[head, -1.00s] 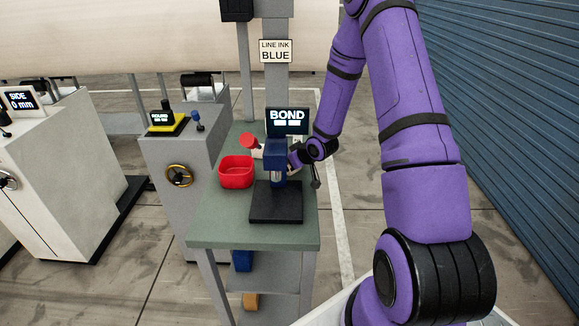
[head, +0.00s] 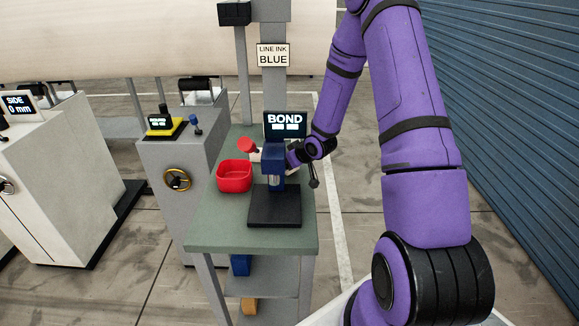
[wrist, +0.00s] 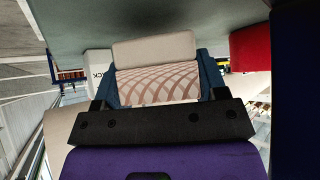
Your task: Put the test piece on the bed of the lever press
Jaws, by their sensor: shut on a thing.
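The lever press (head: 273,157) stands on the green-topped table, with a dark blue head and a red-ended part at its left that looks like its lever grip (head: 246,146). Its flat black bed (head: 275,208) shows bare at the front. My wrist is just behind and right of the press head, which hides my gripper in the head view. In the wrist view my gripper (wrist: 158,74) is shut on the test piece (wrist: 158,86), a pale beige block with a brownish wavy-patterned face, between dark blue fingers. A dark blue surface fills the right edge, likely the press.
A red bin (head: 234,177) stands left of the press on the table (head: 220,232). A BOND display (head: 287,123) stands behind. The table's front left is clear.

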